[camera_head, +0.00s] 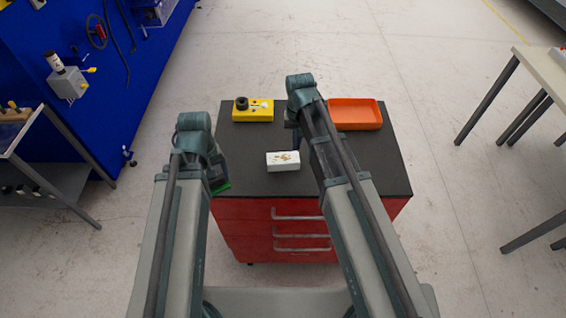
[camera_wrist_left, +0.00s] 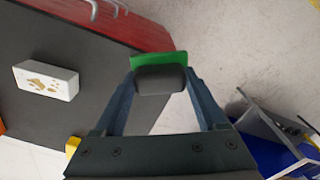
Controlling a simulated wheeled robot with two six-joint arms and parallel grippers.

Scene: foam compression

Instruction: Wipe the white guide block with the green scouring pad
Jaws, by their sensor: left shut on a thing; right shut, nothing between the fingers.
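The white guide block (camera_head: 283,161) lies on the dark top of the red cabinet, near its middle, with brownish smudges on its upper face. It also shows at the left of the left wrist view (camera_wrist_left: 47,94). My left gripper (camera_head: 216,180) is shut on the dark grip of the green scouring pad (camera_wrist_left: 158,59). The pad is at the cabinet's left edge, left of the block and apart from it; only a green sliver (camera_head: 222,189) shows in the head view. My right gripper (camera_head: 293,132) is shut and empty, above the cabinet top behind the block, partly hidden by its arm.
A yellow fixture (camera_head: 259,111) with a black round part stands at the back left of the cabinet top (camera_head: 248,150). An orange tray (camera_head: 356,127) is at the back right. The top around the white block is clear. Drawers (camera_head: 300,234) face me.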

